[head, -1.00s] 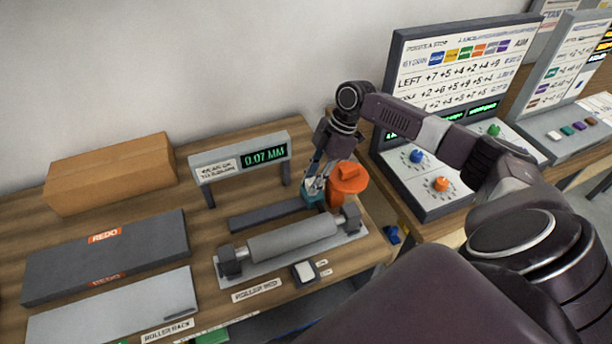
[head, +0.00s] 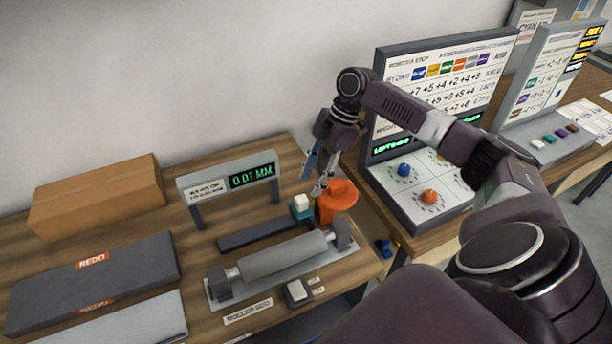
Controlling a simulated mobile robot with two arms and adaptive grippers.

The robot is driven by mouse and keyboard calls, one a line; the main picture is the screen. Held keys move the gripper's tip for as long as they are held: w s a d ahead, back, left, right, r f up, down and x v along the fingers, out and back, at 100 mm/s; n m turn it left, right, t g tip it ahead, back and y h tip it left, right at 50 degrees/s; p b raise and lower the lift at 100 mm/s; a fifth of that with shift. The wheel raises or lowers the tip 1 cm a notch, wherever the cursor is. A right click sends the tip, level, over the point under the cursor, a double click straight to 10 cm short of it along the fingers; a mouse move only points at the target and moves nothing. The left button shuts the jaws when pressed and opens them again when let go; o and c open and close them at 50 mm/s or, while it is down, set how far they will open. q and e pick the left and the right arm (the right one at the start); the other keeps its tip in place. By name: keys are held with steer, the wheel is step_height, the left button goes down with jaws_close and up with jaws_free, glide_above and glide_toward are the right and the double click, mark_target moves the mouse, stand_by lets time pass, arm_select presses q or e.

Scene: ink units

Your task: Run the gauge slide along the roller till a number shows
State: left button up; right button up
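The gauge slide (head: 301,207), a small teal block with a white top, stands at the right end of its dark rail (head: 258,234), behind the grey roller (head: 285,256). The gauge display (head: 251,176) above the rail shows 0.07 MM in green. My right gripper (head: 318,182) is above and just right of the slide, apart from it, close to the orange round-topped object (head: 337,197). Its fingers look spread with nothing between them. My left gripper is not in view.
A cardboard box (head: 98,195) and a dark REDO tray (head: 95,282) lie on the left of the wooden table. A white-topped button block (head: 297,291) sits in front of the roller. A panel with blue and orange knobs (head: 430,196) stands at right.

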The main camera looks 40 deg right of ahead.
steer(key=v, duration=0.5)
steer(key=shift+f, duration=0.1)
stand_by(0.3)
